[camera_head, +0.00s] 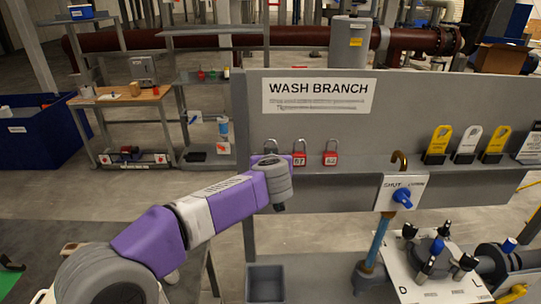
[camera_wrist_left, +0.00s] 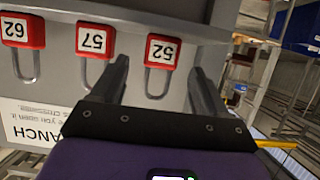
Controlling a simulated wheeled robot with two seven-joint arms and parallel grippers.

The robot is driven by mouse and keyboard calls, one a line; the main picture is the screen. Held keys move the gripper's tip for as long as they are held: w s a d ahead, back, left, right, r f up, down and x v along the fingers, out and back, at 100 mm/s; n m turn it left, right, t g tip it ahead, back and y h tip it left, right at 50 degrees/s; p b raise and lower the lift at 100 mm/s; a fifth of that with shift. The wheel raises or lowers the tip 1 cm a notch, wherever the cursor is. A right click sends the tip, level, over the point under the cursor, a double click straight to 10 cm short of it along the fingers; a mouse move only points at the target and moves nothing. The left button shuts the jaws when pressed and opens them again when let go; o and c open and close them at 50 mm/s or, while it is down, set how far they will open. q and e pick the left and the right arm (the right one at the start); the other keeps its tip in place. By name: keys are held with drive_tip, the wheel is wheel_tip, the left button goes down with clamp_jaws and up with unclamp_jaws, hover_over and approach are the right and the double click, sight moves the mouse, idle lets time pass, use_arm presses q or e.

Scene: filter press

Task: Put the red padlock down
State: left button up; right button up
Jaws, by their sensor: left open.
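Three red padlocks with grey shackles stand in a row on the ledge of the grey panel (camera_head: 430,100). Padlock 52 (camera_wrist_left: 163,52) is between the spread fingers of my left gripper (camera_wrist_left: 158,72), with gaps on both sides. In the head view only its shackle (camera_head: 271,145) shows; my left arm covers its body. Padlock 57 (camera_head: 299,159) is beside it and shows left of the gripper in the wrist view (camera_wrist_left: 92,40). Padlock 62 (camera_head: 330,158) is farther along, at the wrist view's left edge (camera_wrist_left: 22,31). My left gripper is open and holds nothing. My right gripper is out of view.
Several yellow and white tags (camera_head: 438,145) stand farther right on the ledge. A blue-handled valve with a plate (camera_head: 401,191) and pipe is below the ledge. A grey open bin (camera_head: 265,283) stands below the panel's left end. A workbench (camera_head: 122,97) is behind left.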

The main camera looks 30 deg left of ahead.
use_arm(q)
drive_tip(key=p+v, duration=0.1)
drive_tip(key=v, duration=0.6)
drive_tip(key=shift+s+d, duration=0.15)
drive_tip(key=shift+s, duration=0.15)
